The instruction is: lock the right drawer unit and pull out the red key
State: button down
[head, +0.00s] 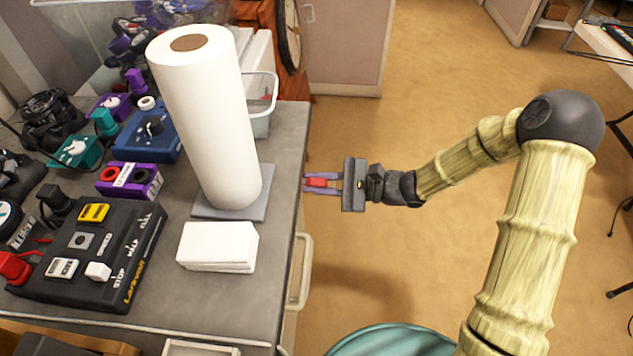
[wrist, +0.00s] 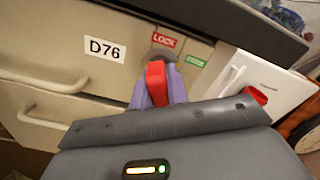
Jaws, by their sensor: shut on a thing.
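The drawer unit (wrist: 100,80) is beige, bears a white D76 label, and fills the left of the wrist view. A grey lock (wrist: 162,55) sits at its top right, between a red LOCK label (wrist: 164,41) and a small green label (wrist: 195,61). The red key (wrist: 156,84) stands in front of the lock, its head roughly upright in the picture; its shaft is hidden. My gripper (head: 309,181) is shut on the key, with a purple finger on each side. The key also shows in the head view (head: 319,182), beside the bench edge.
The grey bench top (head: 210,300) carries a paper towel roll (head: 205,120), a white stack (head: 218,246) and a black control box (head: 95,255). Drawer handles (wrist: 45,82) stick out from the unit. A second red object (wrist: 257,95) shows at right.

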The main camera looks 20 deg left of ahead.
jog(key=shift+n+b, duration=2.85)
jog(key=shift+n, duration=0.45)
jog(key=shift+n+b, duration=2.2)
jog(key=shift+b, duration=0.35)
jog(key=shift+p+v, duration=0.85)
jog(key=shift+v, duration=1.5)
jog(key=shift+p+v, duration=0.8)
jog(key=shift+v, duration=1.65)
